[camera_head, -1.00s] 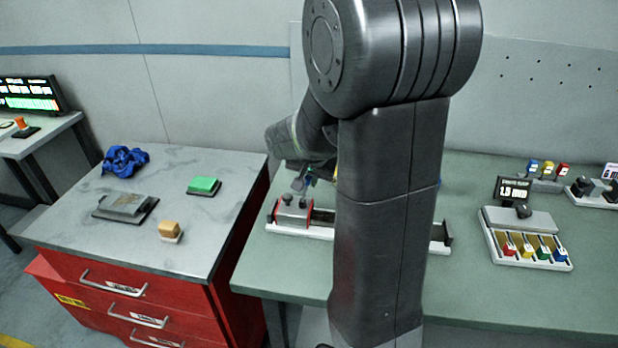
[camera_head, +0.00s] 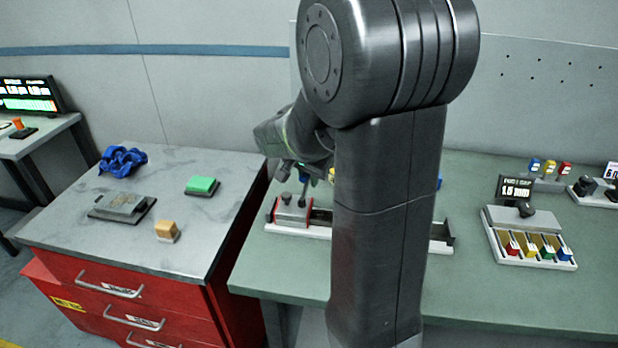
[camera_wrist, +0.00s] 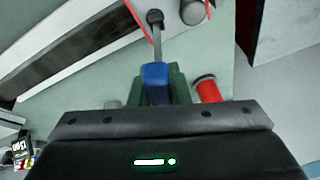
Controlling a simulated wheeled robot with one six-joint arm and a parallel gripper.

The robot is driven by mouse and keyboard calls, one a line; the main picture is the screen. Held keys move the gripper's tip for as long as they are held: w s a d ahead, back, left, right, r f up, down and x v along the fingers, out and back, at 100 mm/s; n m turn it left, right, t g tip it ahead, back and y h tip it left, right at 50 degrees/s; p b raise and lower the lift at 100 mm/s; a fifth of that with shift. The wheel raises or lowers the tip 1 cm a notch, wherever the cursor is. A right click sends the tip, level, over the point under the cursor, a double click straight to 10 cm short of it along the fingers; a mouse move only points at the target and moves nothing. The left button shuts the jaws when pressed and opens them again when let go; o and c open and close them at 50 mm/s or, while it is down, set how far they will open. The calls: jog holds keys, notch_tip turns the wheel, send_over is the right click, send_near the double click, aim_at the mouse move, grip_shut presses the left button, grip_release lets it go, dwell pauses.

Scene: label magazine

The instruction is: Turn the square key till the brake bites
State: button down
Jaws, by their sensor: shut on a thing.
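My gripper (camera_wrist: 157,85) is shut on the blue handle (camera_wrist: 155,74) of the square key in the wrist view. The key's grey shaft runs up the picture to a dark round fitting (camera_wrist: 155,16) on the label magazine; I cannot tell how deep it sits. In the head view the magazine (camera_head: 292,212) has a red-edged grey block at its left end, and the key shaft (camera_head: 302,192) stands beside a dark knob (camera_head: 287,198). My arm hides the magazine's middle and most of the gripper there.
A red cylinder (camera_wrist: 207,89) is close right of my fingers in the wrist view. A small display (camera_head: 515,189) and a tray of coloured pieces (camera_head: 535,250) stand at right. The red drawer cabinet (camera_head: 120,300) is at left. The bench front is clear.

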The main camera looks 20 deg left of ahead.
jog(key=c, duration=1.3)
grip_release()
jog(key=v, duration=1.2)
jog(key=x, duration=1.1)
jog(key=shift+w+f, duration=0.15)
jog(key=shift+f, duration=0.15)
jog(key=shift+w+a+f, duration=0.1)
jog(key=shift+w+f, duration=0.05)
jog(key=shift+n+y+p, duration=0.4)
jog(key=shift+n+p, duration=0.1)
jog(key=shift+n, duration=0.2)
